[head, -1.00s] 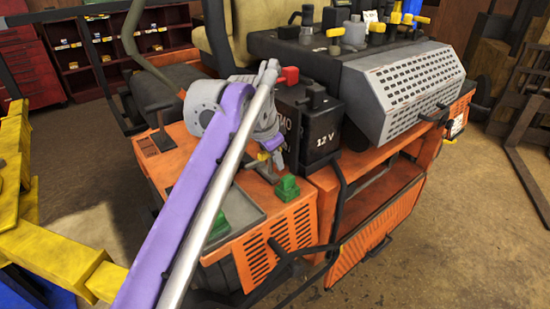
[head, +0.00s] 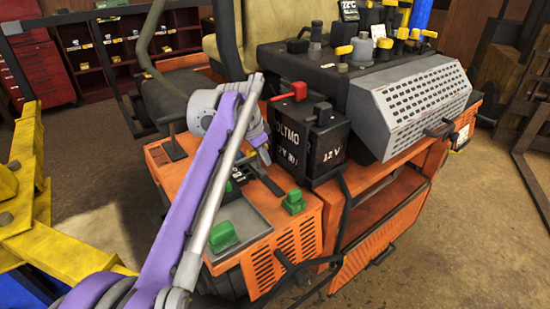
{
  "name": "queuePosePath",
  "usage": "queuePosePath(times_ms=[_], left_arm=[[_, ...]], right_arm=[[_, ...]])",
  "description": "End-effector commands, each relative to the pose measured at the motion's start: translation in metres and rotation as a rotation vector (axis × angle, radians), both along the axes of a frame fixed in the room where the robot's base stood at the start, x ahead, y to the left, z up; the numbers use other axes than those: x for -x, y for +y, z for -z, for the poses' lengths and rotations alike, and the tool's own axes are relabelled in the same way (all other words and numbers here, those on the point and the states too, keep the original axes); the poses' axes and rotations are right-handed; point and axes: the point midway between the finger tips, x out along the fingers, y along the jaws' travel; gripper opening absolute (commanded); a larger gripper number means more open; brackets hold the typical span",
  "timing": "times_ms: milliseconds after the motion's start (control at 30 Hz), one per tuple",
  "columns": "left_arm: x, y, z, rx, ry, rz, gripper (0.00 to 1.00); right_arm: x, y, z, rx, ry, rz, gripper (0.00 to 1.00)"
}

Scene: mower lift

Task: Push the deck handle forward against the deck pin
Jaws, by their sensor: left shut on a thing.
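My left gripper (head: 262,155) reaches down over the orange side console (head: 270,242) of the mower, just left of the black 12 V battery box. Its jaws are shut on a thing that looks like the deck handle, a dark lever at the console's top. The gripper and purple arm hide most of that lever. A dark slot strip (head: 267,181) runs on the console below the fingertips. I cannot make out the deck pin. My right gripper is not in view.
The battery box (head: 322,152) with a red cap is close on the right. A perforated grey cover (head: 415,105) lies further right. A yellow lift frame (head: 50,250) stands at left.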

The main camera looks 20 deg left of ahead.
Motion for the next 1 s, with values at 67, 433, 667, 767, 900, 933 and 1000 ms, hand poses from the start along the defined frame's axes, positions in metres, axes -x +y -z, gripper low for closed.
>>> queuePosePath(times_ms=[67, 433, 667, 767, 900, 933, 1000], left_arm=[[-0.004, 0.004, -0.002, 0.002, -0.003, -0.001, 0.0], [-0.005, 0.005, 0.0, 0.002, -0.002, 0.001, 0.37], [-0.004, 0.005, 0.001, 0.001, -0.001, 0.002, 0.55], [-0.004, 0.005, 0.001, 0.001, -0.001, 0.002, 0.55], [-0.002, 0.005, -0.004, 0.002, -0.001, 0.001, 0.55], [-0.001, 0.006, -0.007, 0.002, -0.001, 0.001, 0.55], [0.003, 0.007, -0.017, 0.002, -0.001, 0.001, 0.55]], right_arm=[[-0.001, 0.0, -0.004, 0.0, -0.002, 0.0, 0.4], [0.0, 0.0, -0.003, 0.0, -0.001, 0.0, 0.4], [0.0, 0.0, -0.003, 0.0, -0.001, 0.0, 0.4], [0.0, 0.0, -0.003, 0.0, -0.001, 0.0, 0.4], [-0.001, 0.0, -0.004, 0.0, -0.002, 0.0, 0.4], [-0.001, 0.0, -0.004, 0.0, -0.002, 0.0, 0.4], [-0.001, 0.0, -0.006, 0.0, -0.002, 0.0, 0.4]])
